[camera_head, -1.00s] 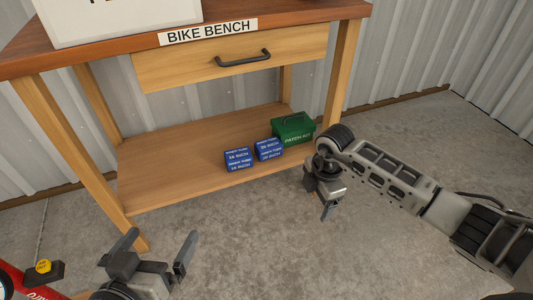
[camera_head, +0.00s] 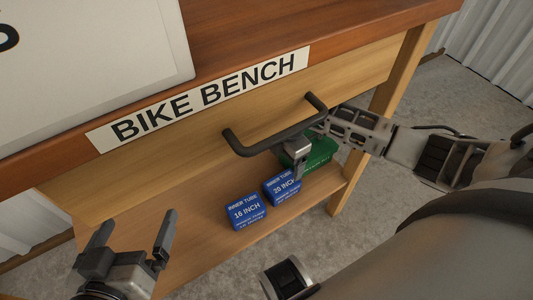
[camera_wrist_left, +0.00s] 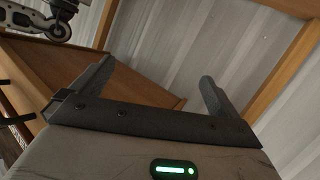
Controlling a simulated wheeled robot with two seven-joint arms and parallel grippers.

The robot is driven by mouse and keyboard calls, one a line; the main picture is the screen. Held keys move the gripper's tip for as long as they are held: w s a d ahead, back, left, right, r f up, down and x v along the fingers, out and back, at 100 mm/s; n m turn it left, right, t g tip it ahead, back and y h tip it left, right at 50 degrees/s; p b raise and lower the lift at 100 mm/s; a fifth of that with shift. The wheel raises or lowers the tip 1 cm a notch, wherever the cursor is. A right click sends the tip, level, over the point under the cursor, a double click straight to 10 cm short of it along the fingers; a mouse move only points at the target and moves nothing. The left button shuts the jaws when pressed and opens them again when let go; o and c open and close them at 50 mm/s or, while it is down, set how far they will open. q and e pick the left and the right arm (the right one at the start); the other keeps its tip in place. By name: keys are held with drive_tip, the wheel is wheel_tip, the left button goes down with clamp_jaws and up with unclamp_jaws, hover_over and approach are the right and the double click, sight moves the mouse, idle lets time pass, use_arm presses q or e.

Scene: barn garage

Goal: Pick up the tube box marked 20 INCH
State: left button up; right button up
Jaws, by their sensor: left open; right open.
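The blue tube box marked 20 INCH (camera_head: 283,187) sits on the bench's lower shelf (camera_head: 190,232). A blue box marked 16 INCH (camera_head: 246,211) stands to its left. My right gripper (camera_head: 298,170) is over the far right part of the 20 INCH box in the head view, below the drawer handle; whether it touches the box I cannot tell. Its fingers are seen edge-on. My left gripper (camera_head: 134,238) is open and empty, left of the boxes; its spread fingers also show in the left wrist view (camera_wrist_left: 155,90).
A green patch kit box (camera_head: 322,153) is behind and right of the 20 INCH box, partly hidden by my right arm. The drawer handle (camera_head: 272,135) juts out above the boxes. A bench leg (camera_head: 340,200) stands to the right. A white board (camera_head: 90,60) is on the bench top.

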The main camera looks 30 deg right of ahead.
drive_tip(key=b, duration=0.3)
hover_over(282, 182)
drive_tip(key=f, duration=0.5)
drive_tip(key=shift+s+d+f, duration=0.1)
drive_tip(key=shift+s+f, duration=0.1)
drive_tip(key=shift+f, duration=1.05)
wheel_tip(282, 182, down, 4)
drive_tip(key=b, duration=0.3)
drive_tip(key=shift+w+r, duration=0.1)
drive_tip(key=shift+w, duration=0.05)
drive_tip(key=shift+f, duration=0.3)
use_arm(q)
drive_tip(key=shift+w+d+r+n+t+h, duration=0.15)
drive_tip(key=shift+d+r+n+t+h, duration=0.55)
drive_tip(key=shift+d+r+n+h, duration=0.3)
drive_tip(key=shift+a, duration=0.15)
use_arm(e)
drive_tip(key=c, duration=1.2)
